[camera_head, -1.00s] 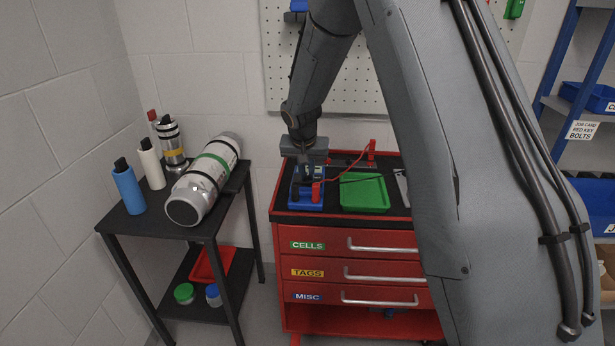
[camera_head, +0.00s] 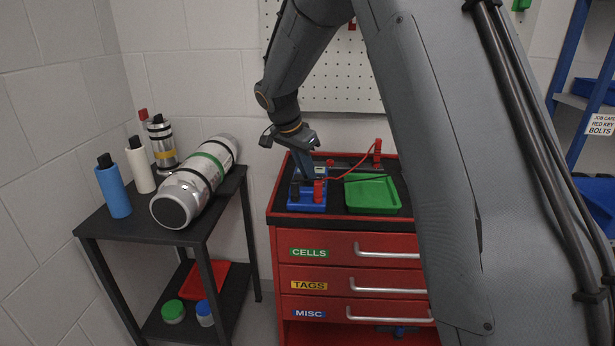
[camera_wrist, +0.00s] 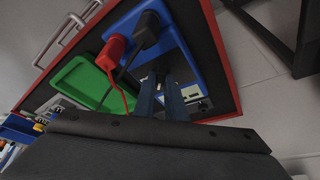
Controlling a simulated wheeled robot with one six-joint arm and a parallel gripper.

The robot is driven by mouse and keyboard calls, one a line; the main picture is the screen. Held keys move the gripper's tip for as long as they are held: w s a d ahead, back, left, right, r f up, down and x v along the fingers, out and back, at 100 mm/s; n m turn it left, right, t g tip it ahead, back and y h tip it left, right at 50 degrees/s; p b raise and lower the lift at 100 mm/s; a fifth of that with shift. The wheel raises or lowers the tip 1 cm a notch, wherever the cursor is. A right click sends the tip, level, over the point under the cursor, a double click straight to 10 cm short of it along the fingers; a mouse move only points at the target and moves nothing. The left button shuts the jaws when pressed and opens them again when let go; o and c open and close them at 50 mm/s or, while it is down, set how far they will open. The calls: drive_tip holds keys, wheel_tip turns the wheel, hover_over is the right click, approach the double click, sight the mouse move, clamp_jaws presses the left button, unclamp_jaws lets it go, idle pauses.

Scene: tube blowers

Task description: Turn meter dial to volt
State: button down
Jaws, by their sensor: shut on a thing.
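The meter (camera_head: 320,170) stands in a blue stand (camera_head: 307,205) at the left of the red cart's top, with a small pale screen showing. In the wrist view the meter's screen (camera_wrist: 191,92) is beside my fingers, and the blue stand (camera_wrist: 198,35) is beyond them. My gripper (camera_head: 305,175) reaches down to the meter's face. In the wrist view my gripper (camera_wrist: 163,76) has its two fingers close together at the meter, shut on the dial. The fingers hide the dial, so its setting cannot be read.
A red plug (camera_head: 319,190) and a black plug (camera_head: 295,190) stand up at the front of the stand. A red lead (camera_head: 352,173) runs to a red post (camera_head: 377,150). A green tray (camera_head: 372,194) lies right of the stand. A side table (camera_head: 200,235) holds a canister and bottles.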

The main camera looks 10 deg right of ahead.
drive_tip(key=shift+m, duration=0.4)
drive_tip(key=c, duration=1.8)
unclamp_jaws()
drive_tip(key=b+v, duration=0.1)
drive_tip(key=v, duration=0.7)
drive_tip(key=shift+w, duration=0.1)
